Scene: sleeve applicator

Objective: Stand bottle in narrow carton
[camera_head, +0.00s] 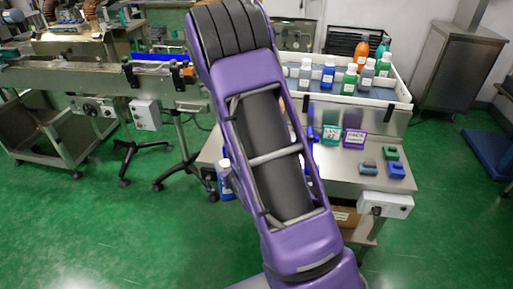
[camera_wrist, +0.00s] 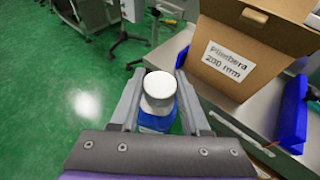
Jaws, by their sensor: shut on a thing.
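My gripper (camera_wrist: 160,76) is shut on a bottle (camera_wrist: 160,88) with a pale grey cap and a blue label, one finger on each side of it. In the head view the bottle (camera_head: 226,186) shows left of my arm, beside the left edge of the worktable, over the green floor. An open brown carton (camera_wrist: 232,62) stands on the table to the right of the bottle in the wrist view, labelled "Plimbera 200 mm". The bottle is outside the carton and apart from it. In the head view my arm hides most of the carton's area.
Blue upright guides (camera_wrist: 292,115) flank the carton. A white-rimmed tray (camera_head: 400,92) of several bottles is at the table's back. Teal (camera_head: 331,135) and purple (camera_head: 355,138) signs and small blocks (camera_head: 391,153) sit at right. A conveyor (camera_head: 90,75) is at left.

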